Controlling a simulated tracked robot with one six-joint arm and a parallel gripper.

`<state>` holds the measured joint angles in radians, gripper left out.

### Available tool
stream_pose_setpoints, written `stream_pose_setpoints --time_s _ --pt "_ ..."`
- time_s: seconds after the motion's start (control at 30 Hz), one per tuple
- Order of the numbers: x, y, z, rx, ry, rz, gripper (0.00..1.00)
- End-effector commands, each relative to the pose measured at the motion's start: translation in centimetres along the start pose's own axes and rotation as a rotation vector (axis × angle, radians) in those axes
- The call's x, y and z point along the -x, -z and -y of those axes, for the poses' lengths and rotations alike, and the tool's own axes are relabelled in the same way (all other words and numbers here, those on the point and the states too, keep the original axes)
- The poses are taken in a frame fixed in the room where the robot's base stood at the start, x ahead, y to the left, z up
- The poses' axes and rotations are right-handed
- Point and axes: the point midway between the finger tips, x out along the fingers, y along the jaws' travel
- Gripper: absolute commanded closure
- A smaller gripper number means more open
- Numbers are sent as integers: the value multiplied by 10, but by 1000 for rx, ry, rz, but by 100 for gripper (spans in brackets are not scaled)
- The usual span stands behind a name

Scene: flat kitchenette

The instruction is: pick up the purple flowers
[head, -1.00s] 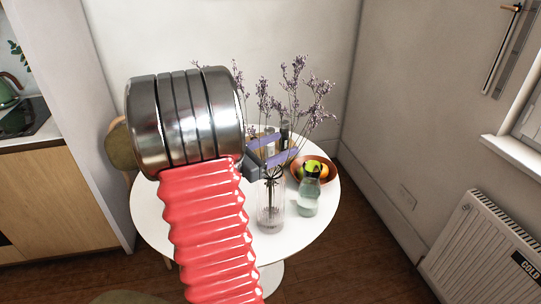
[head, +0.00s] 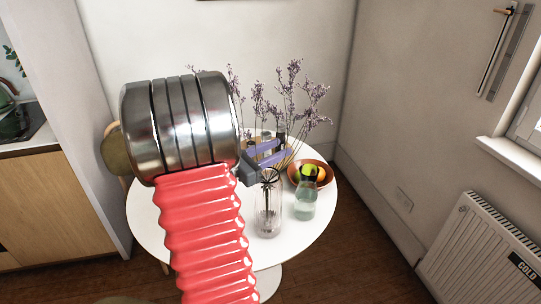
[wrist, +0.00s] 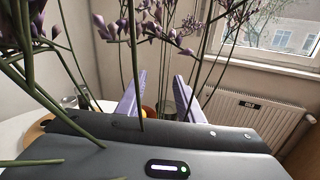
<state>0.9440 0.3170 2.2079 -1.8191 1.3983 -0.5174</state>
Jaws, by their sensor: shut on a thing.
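The purple flowers (head: 292,85) stand upright on long thin stems above a clear glass vase (head: 268,212) on the round white table (head: 165,225). The lower stems are inside the vase. My gripper (head: 276,152), with lilac fingers, is just above the vase mouth, shut on the flower stems. The exact contact is hard to see. In the wrist view, purple blossoms (wrist: 160,28) and green stems cross in front of and around the two fingers of my gripper (wrist: 160,85).
A clear glass bottle (head: 305,203) stands right of the vase. A brown bowl (head: 325,180) of fruit sits behind it. Dark bottles stand behind my gripper. A chair (head: 116,150) is at the left, a radiator (head: 485,245) at the right. Walls close in behind the table.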

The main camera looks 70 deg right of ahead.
Motion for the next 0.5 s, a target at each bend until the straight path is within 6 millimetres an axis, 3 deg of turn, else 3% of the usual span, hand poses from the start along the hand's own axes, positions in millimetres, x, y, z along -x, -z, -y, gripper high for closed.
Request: stream_pose_setpoints --time_s 0.27,0.5 --pt "0 -13 -1 -3 1 1 90" --pt "0 -51 -4 -7 0 2 90"
